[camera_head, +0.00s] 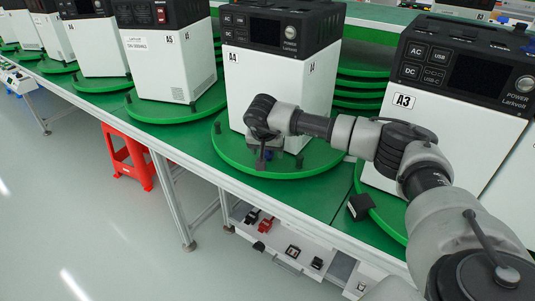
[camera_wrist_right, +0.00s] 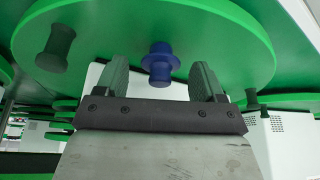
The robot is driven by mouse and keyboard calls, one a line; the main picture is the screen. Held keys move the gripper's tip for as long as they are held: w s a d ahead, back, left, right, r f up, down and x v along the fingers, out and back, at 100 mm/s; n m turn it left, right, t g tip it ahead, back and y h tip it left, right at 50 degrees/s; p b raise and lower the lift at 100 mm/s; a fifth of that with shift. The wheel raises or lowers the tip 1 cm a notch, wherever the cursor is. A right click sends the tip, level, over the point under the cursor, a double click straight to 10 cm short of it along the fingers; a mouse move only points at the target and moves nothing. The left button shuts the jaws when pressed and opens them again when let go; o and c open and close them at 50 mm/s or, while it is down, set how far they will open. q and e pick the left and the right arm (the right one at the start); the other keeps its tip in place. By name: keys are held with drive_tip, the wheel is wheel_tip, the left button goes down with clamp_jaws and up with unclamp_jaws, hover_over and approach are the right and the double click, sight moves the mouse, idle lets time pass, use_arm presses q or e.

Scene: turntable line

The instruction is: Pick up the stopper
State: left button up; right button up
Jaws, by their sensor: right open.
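A small blue spool-shaped stopper (camera_wrist_right: 160,63) shows in the wrist view, on the green turntable (camera_wrist_right: 215,40). My right gripper (camera_wrist_right: 158,76) is open, with one finger on each side of the stopper in the picture. I cannot tell whether the stopper is fully between the fingers, and nothing is gripped. In the head view my right gripper (camera_head: 263,157) hangs low at the front of turntable A4 (camera_head: 225,150), close to the white machine A4 (camera_head: 237,95). There the stopper cannot be made out clearly behind the gripper. My left gripper is not in view.
A black peg (camera_wrist_right: 55,47) stands on the same turntable in the wrist view. Machine A3 (camera_head: 390,120) stands to the right and machine A5 (camera_head: 165,70) to the left. A red stool (camera_head: 128,160) and a shelf with small parts (camera_head: 290,252) are below the table.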

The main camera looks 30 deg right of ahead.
drive_tip(key=shift+w+f, duration=0.1)
drive_tip(key=shift+f, duration=0.1)
drive_tip(key=c, duration=1)
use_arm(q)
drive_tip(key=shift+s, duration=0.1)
use_arm(e)
drive_tip(key=shift+o, duration=0.2)
drive_tip(key=shift+r, duration=0.1)
drive_tip(key=shift+a+r, duration=0.2)
drive_tip(key=shift+r, duration=0.2)
wheel_tip(320, 180, up, 7)
drive_tip(key=shift+f, duration=0.2)
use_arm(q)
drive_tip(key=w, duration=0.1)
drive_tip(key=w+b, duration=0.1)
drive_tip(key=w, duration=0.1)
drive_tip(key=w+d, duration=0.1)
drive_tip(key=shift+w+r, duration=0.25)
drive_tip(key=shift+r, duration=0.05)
use_arm(e)
drive_tip(key=s+a, duration=0.4)
drive_tip(key=a, duration=0.5)
drive_tip(key=s+a, duration=0.3)
drive_tip(key=a, duration=0.6)
drive_tip(key=shift+s+f, duration=0.25)
drive_tip(key=shift+s, duration=0.15)
